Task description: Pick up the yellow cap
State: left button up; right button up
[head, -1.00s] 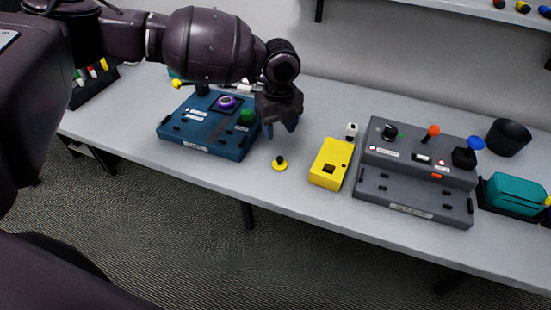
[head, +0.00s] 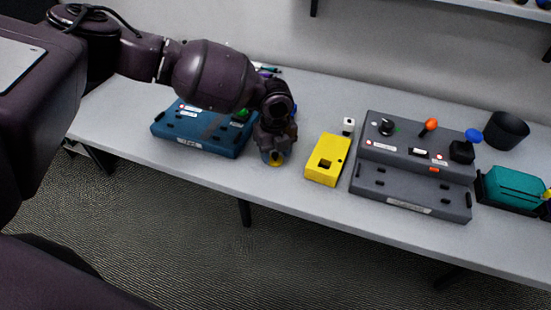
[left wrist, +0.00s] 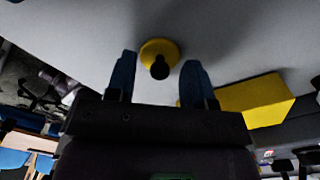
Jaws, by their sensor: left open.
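The yellow cap (head: 276,163) is a small yellow disc with a dark knob, lying on the table in front of the blue box. In the head view my left gripper (head: 273,156) is directly over it and hides most of it. In the left wrist view the cap (left wrist: 160,53) shows ahead, between the two blue fingertips of my left gripper (left wrist: 159,75). The fingers are apart, with nothing held between them. I cannot tell whether a finger touches the cap. My right gripper is not in view.
A yellow box (head: 328,160) stands close to the right of my left gripper. The blue box (head: 196,138) is to its left. A grey control panel (head: 412,178), a black cup (head: 506,131) and a teal case (head: 514,188) stand farther right. The table front edge is close.

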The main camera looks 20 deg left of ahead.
pick_arm(q)
jog(key=shift+f, duration=0.4)
grip_shut()
